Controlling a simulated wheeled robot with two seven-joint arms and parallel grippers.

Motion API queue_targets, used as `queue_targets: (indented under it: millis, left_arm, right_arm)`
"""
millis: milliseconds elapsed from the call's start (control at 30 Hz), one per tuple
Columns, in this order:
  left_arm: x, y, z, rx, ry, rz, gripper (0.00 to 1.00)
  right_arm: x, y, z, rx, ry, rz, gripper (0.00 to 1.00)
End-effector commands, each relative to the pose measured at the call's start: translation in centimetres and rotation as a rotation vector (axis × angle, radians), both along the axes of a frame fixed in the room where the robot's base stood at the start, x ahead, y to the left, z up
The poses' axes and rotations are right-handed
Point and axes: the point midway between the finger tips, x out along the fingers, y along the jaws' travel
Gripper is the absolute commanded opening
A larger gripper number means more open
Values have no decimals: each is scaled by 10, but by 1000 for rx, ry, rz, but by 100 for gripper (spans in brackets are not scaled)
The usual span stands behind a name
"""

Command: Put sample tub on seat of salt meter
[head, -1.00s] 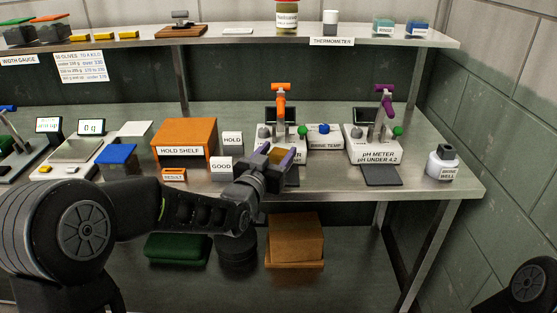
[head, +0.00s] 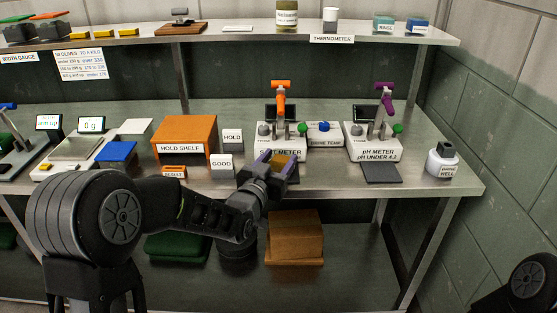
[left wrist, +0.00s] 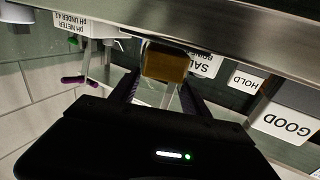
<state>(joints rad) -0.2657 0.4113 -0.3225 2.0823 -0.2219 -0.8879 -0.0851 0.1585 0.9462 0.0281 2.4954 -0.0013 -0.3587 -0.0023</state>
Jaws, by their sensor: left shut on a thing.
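The sample tub, a small amber block-like piece (head: 281,161), is held at the tips of my left gripper (head: 277,168). In the left wrist view the tub (left wrist: 166,62) sits at the far end of the two dark fingers, with a clear part between them. The salt meter (head: 284,128) is a white box with an orange-handled lever. My left gripper is in front of it and partly covers its label and its lower front. The seat of the salt meter is mostly hidden in the head view. My right gripper is out of view.
The pH meter (head: 372,152) with a purple lever stands to the right. A GOOD block (head: 221,167), a HOLD block (head: 232,140) and the orange hold shelf (head: 184,137) stand to the left. A rinse well (head: 442,162) is near the right edge of the steel bench.

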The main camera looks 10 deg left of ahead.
Motion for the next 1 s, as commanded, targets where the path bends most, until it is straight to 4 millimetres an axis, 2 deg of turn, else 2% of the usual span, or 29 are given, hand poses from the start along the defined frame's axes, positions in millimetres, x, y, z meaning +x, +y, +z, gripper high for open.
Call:
queue_targets:
  millis: [100,133,333,400,767,867,1000]
  left_arm:
    - [0,0,-4,0,-2,0,2]
    - [0,0,-3,0,-1,0,56]
    - [0,0,-2,0,0,0,72]
    - [0,0,-2,0,0,0,76]
    - [0,0,3,0,1,0,76]
    - [-10,2,0,-1,1,2,76]
    - [-34,5,0,-3,-1,1,76]
  right_arm:
    - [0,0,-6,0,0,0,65]
    - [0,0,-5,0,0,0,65]
    - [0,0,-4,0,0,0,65]
    - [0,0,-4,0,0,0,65]
    - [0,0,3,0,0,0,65]
    - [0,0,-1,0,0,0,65]
    - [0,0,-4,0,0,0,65]
